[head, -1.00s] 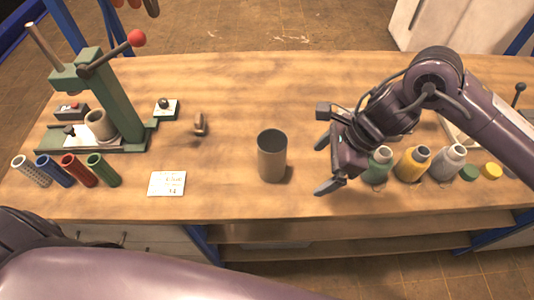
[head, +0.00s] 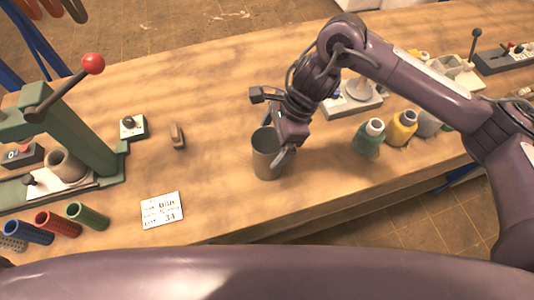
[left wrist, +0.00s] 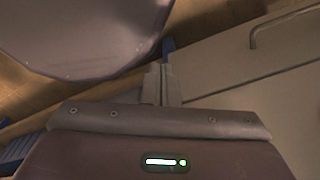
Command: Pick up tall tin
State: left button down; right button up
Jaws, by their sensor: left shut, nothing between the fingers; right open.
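The tall tin (head: 264,160), a grey open-topped cylinder, stands upright on the wooden bench in the middle of the head view. My right gripper (head: 279,145) is open at the tin's right side and overlaps its rim and right wall in the picture. One finger shows along the right wall; the other is hard to make out, and I cannot tell whether the fingers touch the tin. My left gripper (left wrist: 162,84) shows in the left wrist view with its fingers together and empty, below the bench edge. The tin is not recognisable in that view.
A green press (head: 75,135) with a red-knobbed lever stands at left, with coloured tubes (head: 87,215) in front. A white printed card (head: 162,210) lies left of the tin. Bench around the tin is clear.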

aim_at(267, 147)
jog(key=p+x, duration=0.1)
jog(key=x, duration=0.3)
jog(key=shift+w+d+f, duration=0.1)
jog(key=shift+w+d, duration=0.05)
jog(key=c, duration=1.1)
pick_arm(q)
jog(key=shift+w+a+r, duration=0.2)
jog(key=shift+a+r, duration=0.4)
jog(key=shift+r, duration=0.25)
